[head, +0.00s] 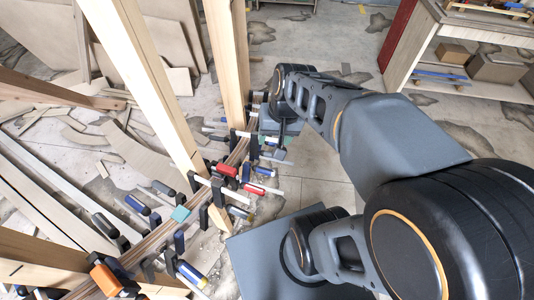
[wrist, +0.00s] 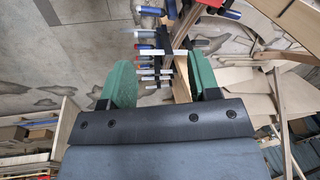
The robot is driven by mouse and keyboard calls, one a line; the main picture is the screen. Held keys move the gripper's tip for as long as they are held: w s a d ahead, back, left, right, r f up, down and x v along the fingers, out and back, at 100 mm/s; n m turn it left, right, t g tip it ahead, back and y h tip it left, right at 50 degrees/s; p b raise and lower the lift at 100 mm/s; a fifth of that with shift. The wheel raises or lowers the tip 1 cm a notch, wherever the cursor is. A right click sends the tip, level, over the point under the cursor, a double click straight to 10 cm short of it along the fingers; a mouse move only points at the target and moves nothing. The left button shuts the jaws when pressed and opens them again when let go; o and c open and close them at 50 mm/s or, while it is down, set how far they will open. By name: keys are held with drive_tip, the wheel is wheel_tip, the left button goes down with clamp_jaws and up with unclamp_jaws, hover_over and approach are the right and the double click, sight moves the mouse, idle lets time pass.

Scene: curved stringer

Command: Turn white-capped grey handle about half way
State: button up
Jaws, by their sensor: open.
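Several bar clamps grip the curved wooden stringer (head: 155,240), with handles in red, blue, orange and dark grey. Clamp bars and handles show in the gap beyond the fingers. In the head view the gripper is at the far end of the stringer, partly hidden by my arm.
Upright timber posts (head: 232,60) stand close to the left of my arm. Loose boards and offcuts (head: 130,150) lie on the floor at left. A shelf unit (head: 450,45) with boxes stands at the back right. The concrete floor between is mostly clear.

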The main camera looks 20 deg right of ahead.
drive_tip(key=w+d+f+m+g+y+b, duration=0.1)
drive_tip(key=w+d+f+m+y+b, duration=0.2)
drive_tip(key=f, duration=0.5)
drive_tip(key=w+d+f+m+g+y+b, duration=0.1)
drive_tip(key=w+f+m+y+b, duration=0.3)
drive_tip(key=f, duration=0.3)
drive_tip(key=m+t+y+b, duration=0.6)
drive_tip(key=m+t+b, duration=0.5)
drive_tip(key=m+b, duration=0.35)
approach(270, 155)
drive_tip(key=x, duration=0.2)
drive_tip(key=b+x, duration=0.1)
drive_tip(key=x, duration=0.2)
drive_tip(key=f+x, duration=0.1)
drive_tip(key=x, duration=0.2)
drive_tip(key=shift+w+d+f, duration=0.1)
drive_tip(key=shift+w+d, duration=0.15)
drive_tip(key=shift+w, duration=0.2)
drive_tip(key=shift+c, duration=0.5)
drive_tip(key=c, duration=0.8)
